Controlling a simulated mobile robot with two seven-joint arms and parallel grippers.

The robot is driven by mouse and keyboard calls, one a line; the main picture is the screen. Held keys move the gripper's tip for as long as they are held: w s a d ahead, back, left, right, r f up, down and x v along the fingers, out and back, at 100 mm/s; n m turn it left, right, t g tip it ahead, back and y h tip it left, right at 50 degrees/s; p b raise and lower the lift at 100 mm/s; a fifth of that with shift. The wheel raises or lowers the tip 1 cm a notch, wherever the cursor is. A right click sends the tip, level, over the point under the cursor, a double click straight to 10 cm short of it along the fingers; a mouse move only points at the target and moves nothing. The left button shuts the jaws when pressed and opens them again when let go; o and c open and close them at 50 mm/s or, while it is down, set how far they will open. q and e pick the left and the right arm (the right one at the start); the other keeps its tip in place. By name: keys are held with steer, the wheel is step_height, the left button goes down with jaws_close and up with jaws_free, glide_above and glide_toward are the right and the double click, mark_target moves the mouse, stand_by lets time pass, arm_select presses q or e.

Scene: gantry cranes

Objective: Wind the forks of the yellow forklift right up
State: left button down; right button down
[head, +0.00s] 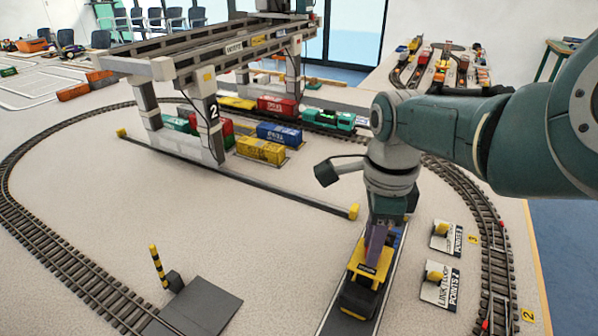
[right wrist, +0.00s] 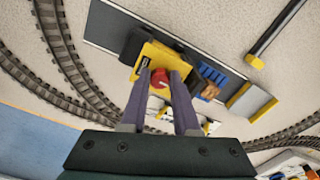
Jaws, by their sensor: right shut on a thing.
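The yellow forklift (head: 361,287) stands on a dark grey strip at the front, right of centre. It also shows from above in the right wrist view (right wrist: 150,56). My right gripper (head: 377,248) reaches down onto it from above. In the right wrist view its two purple-grey fingers (right wrist: 161,80) are shut on the red knob (right wrist: 160,77) on top of the forklift. A blue pallet (right wrist: 213,74) with a small brown load (right wrist: 209,91) lies beside the forklift. The forks themselves cannot be made out, so their height is unclear. My left gripper is out of view.
Two points switches (head: 440,283) on white plates stand right of the forklift, inside the curved track (head: 497,240). A gantry crane (head: 208,120) stands behind left over coloured containers (head: 261,149). Its floor rail (head: 270,186) ends near the forklift. Open tabletop lies to the left.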

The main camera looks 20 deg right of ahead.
steer(key=c, duration=0.6)
jaws_free()
steer(key=shift+c, duration=0.2)
steer(key=shift+r, duration=0.1)
step_height(320, 180, up, 8)
steer(key=p, duration=0.6)
steer(key=shift+r, duration=0.2)
steer(key=shift+r+p, duration=0.3)
steer(key=shift+r, duration=0.4)
